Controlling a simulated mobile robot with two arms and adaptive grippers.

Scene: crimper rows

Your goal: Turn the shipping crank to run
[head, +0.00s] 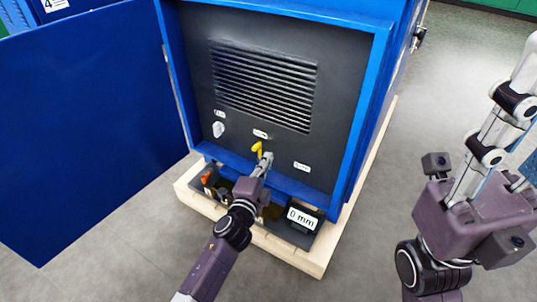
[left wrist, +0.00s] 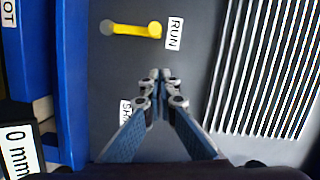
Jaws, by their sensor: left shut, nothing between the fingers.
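The yellow crank (head: 257,149) is on the dark panel inside the open blue cabinet. In the left wrist view the crank (left wrist: 133,29) lies level, its knob end close to the RUN label (left wrist: 173,33) and its grey pivot end away from it. In the head view that label (head: 260,133) sits just above the crank. My left gripper (head: 266,158) is just right of the crank. In the left wrist view its fingertips (left wrist: 160,76) are together and empty, with a gap to the knob. My right gripper (head: 492,145) is at the right, its fingertips cut off.
A blue door (head: 85,120) stands open at left. A vent grille (head: 263,85) is above the crank. A white knob (head: 218,130) is at left. A partly covered label (left wrist: 125,112) is near my fingers.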

